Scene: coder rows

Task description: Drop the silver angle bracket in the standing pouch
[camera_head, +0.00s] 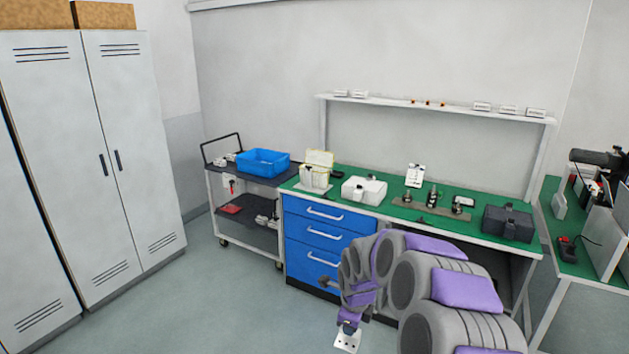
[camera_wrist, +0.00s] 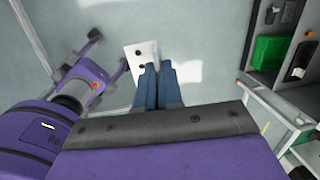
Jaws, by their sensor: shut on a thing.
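My gripper (camera_head: 349,322) hangs low over the floor in front of the blue drawers. It is shut on the silver angle bracket (camera_head: 346,341), a pale plate with dark holes. In the wrist view the blue fingers of my gripper (camera_wrist: 157,68) hold the bracket (camera_wrist: 139,54) near one edge, clear of any surface; part of it is hidden behind the fingers. A pale upright holder with a yellowish raised back (camera_head: 316,172) stands at the left end of the green bench; it may be the standing pouch, but its opening is too small to make out.
The green bench (camera_head: 352,207) also holds a white case (camera_head: 364,190), a fixture with metal parts (camera_head: 432,207) and a dark box (camera_head: 508,223). A cart with a blue bin (camera_head: 263,163) stands left of it. Open floor (camera_head: 215,300) lies between the lockers (camera_head: 125,150) and the bench.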

